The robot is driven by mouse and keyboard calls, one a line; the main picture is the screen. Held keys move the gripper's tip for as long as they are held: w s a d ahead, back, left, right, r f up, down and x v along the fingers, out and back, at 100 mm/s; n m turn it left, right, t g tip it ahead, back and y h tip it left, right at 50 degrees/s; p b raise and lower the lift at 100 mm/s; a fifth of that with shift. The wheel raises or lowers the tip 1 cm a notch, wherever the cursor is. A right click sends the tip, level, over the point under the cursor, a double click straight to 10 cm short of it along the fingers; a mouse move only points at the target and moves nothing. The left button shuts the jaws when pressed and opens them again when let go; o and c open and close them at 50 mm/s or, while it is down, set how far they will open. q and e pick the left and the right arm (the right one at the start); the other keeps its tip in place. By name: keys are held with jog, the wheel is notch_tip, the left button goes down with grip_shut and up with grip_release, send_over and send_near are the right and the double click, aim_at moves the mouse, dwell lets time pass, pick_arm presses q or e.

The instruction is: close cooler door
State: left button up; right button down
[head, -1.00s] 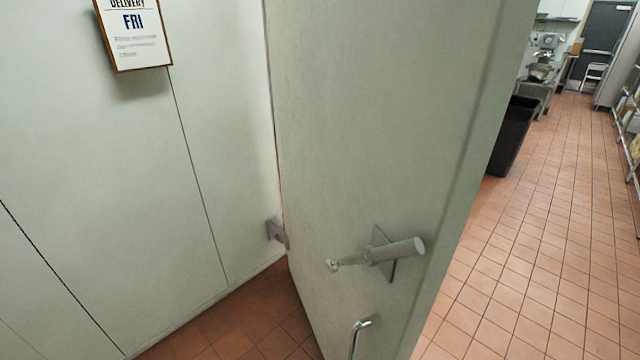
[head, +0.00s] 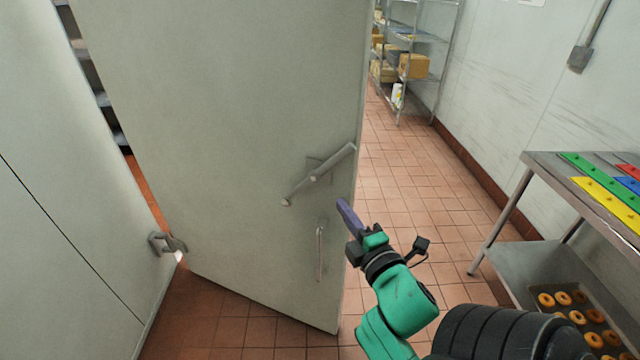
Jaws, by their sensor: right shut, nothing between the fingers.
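The cooler door (head: 230,120) is a large pale grey-green panel standing ajar in the head view. A gap shows at its left edge, with dark shelving behind it. A grey lever latch (head: 320,175) and a thin vertical pull handle (head: 320,253) are on its face near the right edge. A metal catch (head: 167,243) sits on the wall at the left. My right gripper (head: 346,212), on a green and black arm, is shut and empty. It appears in front of the door's right edge, just right of the latch and handle; I cannot tell whether it touches the door. My left gripper is not in view.
A steel table (head: 535,165) with coloured boards stands at the right, with a tray of bagels (head: 575,318) on its lower shelf. A wire rack (head: 420,38) with boxes stands at the back. The tiled floor between door and table is open.

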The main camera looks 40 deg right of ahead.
jog(key=w+d+f, duration=0.1)
jog(key=w+d, duration=0.1)
jog(key=p, duration=0.3)
send_near(327, 165)
jog(key=w+a, duration=0.1)
jog(key=w, duration=0.3)
jog(key=d, duration=0.1)
jog(key=w+d, duration=0.1)
jog(key=d, duration=0.1)
jog(key=shift+w+r+p, duration=0.1)
jog(key=shift+w+p, duration=0.05)
jog(key=shift+p, duration=0.15)
jog(key=shift+d, duration=0.1)
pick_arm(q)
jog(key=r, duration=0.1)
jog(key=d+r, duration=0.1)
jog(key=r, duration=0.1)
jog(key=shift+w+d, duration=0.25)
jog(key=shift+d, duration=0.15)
pick_arm(e)
jog(key=shift+a, duration=0.2)
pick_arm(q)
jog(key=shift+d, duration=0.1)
